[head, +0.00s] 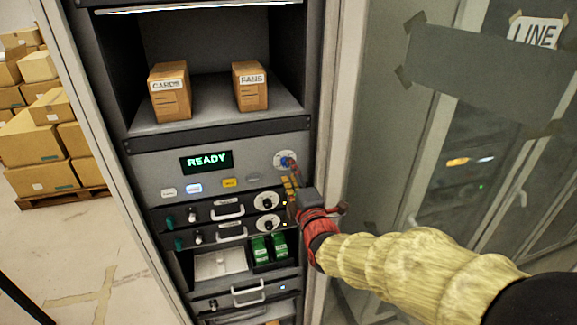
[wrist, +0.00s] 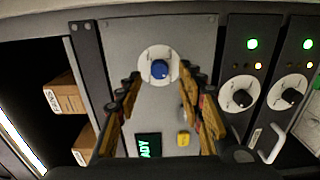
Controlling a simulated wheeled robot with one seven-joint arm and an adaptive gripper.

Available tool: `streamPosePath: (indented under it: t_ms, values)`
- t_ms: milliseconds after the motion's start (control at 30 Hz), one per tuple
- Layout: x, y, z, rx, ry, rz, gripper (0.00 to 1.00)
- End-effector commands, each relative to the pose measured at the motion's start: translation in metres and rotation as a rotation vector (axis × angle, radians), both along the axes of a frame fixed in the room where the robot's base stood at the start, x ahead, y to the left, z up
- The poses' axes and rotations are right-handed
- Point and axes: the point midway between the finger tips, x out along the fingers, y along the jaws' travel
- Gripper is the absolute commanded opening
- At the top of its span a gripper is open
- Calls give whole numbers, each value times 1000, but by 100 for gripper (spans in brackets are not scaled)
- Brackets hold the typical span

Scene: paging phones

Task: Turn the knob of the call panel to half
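The call panel (head: 148,168) is a grey face in the rack with a green READY display (head: 207,161). Its blue knob (wrist: 160,69) sits on a round white dial (wrist: 146,56) at the panel's right end in the head view. In the head view the knob (head: 286,161) is partly covered by my gripper (head: 291,172). In the wrist view my gripper (wrist: 160,76) is open, with one finger on each side of the dial and a gap between the fingers and the knob. The knob's pointer mark is too small to read.
Two modules with black knobs (head: 267,200) and handles (head: 229,211) sit just below the panel. Small buttons, one yellow (head: 229,183), line the panel's lower edge. Boxes marked CARDS (head: 170,92) and FANS (head: 250,87) stand on the shelf above. A glass partition (head: 385,130) stands at right.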

Motion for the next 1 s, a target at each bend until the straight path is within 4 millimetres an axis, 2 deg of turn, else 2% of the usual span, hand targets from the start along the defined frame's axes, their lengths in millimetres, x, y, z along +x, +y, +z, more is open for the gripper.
streamPosePath:
  t_ms: [100,233,633,1000]
  values:
    - [15,4,1,0,1,0,38]
    - [25,7,0,1,0,0,38]
    - [29,8,0,1,0,0,38]
    - [29,8,0,1,0,0,17]
